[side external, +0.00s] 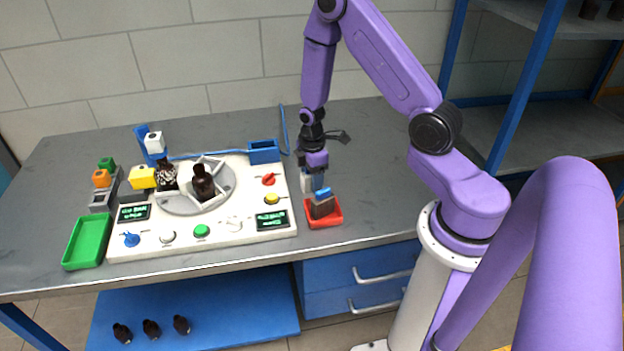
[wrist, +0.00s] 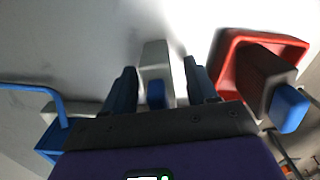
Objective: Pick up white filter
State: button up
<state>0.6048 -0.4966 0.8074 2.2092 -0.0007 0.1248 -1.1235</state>
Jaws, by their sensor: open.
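A small white block with a blue part, which looks like the white filter (wrist: 155,55), stands on the grey table between the fingers of my gripper (wrist: 160,72) in the wrist view. The fingers are open, one on each side of it, with a gap visible on the right; I cannot tell whether the left one touches. In the side view the white filter (side external: 306,183) shows just below my gripper (side external: 313,170), left of the red tray.
A red tray (side external: 335,219) holds a brown block with a blue cap (side external: 321,205), close on the right. The white console (side external: 250,196) with dark bottles (side external: 203,184) is on the left. A blue box (side external: 264,152) stands behind. The table right of the tray is clear.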

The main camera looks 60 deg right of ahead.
jog(key=c, duration=1)
jog(key=shift+c, duration=0.2)
jog(key=shift+r, duration=0.1)
